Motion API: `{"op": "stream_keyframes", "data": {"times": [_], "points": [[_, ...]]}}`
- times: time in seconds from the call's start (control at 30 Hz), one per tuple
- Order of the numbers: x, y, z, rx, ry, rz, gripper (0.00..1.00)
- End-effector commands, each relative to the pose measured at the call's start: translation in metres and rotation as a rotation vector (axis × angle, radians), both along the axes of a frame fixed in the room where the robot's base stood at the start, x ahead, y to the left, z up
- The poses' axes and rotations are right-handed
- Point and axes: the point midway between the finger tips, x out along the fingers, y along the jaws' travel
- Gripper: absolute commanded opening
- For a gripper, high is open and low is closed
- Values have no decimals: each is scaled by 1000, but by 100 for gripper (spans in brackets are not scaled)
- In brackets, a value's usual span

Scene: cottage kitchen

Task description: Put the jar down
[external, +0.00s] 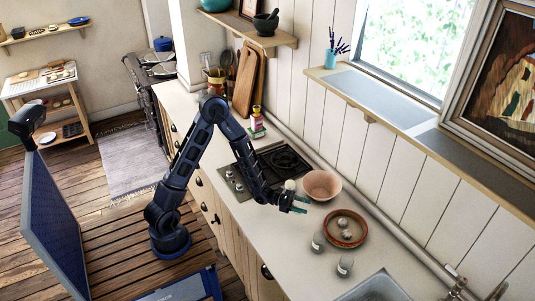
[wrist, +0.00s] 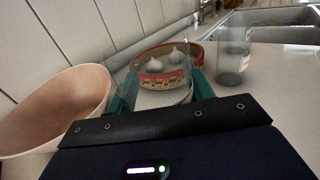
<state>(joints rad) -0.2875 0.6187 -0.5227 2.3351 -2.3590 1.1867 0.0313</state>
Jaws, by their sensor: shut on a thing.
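My gripper (external: 296,204) is over the counter, in front of the pink bowl and short of the round dish. In the wrist view its teal fingers (wrist: 163,92) are closed around a clear glass jar (wrist: 160,98), seen through and partly hidden by the gripper body. I cannot tell whether the jar's base touches the counter (external: 283,240). The held jar is hard to make out in the external view.
A pink bowl (external: 322,186) stands close beside the gripper. A reddish round dish (external: 362,237) holds garlic bulbs. Two other glass jars (external: 318,243) (external: 345,267) stand near the sink (external: 378,288). The stove (external: 270,166) lies behind. Bare counter lies left of the jars.

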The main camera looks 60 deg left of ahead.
Motion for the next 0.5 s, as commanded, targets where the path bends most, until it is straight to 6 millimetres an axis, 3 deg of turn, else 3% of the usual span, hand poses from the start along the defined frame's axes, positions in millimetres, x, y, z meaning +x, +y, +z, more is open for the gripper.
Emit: {"op": "stream_keyframes", "data": {"times": [0.2,0.5], "points": [[0,0,28,0,-2,0,27],[0,0,42,0,0,0,27]]}}
